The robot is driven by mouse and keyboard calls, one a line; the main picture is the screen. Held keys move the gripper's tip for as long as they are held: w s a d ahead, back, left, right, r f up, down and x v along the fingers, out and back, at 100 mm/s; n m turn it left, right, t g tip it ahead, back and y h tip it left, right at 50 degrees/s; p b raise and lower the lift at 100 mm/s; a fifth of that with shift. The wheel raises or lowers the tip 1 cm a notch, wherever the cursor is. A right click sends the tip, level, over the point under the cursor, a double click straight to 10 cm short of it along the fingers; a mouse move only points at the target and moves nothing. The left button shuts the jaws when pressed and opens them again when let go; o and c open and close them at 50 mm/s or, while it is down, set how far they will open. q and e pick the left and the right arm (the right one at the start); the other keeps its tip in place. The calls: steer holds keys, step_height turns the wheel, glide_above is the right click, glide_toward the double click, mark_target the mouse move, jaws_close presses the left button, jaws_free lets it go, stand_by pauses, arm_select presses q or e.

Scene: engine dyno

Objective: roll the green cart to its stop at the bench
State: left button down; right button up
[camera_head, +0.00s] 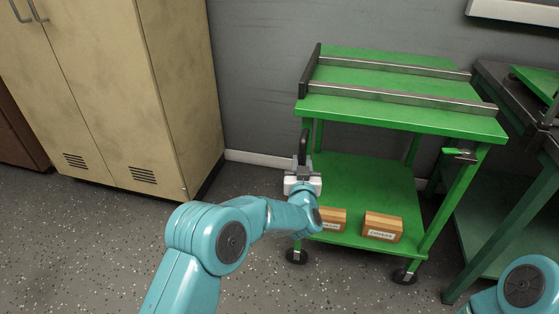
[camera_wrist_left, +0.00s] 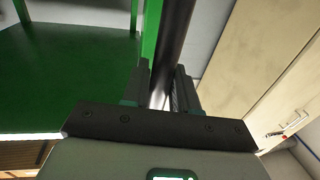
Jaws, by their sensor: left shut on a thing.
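The green cart (camera_head: 400,118) stands against the grey wall, with a top shelf carrying two metal rails and a lower shelf. Its right end is close to the bench (camera_head: 530,140); I cannot tell whether they touch. My left gripper (camera_head: 303,168) is at the cart's left end, shut on a dark upright bar, the cart handle (camera_head: 304,145). In the left wrist view the handle (camera_wrist_left: 174,45) runs between the two fingers (camera_wrist_left: 164,88), with the green cart (camera_wrist_left: 70,80) to the left. My right gripper is out of view.
A beige cabinet (camera_head: 115,90) stands at the left. A small metal latch (camera_head: 460,154) is at the cart's right front corner. Speckled floor (camera_head: 110,235) is clear between cabinet and cart.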

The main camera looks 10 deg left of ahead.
arm_select(q)
steer(key=d, duration=0.7)
steer(key=shift+s, duration=0.15)
steer(key=c, duration=1)
jaws_free()
steer(key=shift+d, duration=0.15)
steer(key=shift+a, duration=0.2)
steer(key=s+d+p, duration=0.1)
steer(key=s, duration=0.4)
steer(key=s+p, duration=0.1)
steer(key=s, duration=0.4)
steer(key=s+d+p, duration=0.1)
steer(key=s, duration=0.5)
steer(key=shift+d+p, duration=0.3)
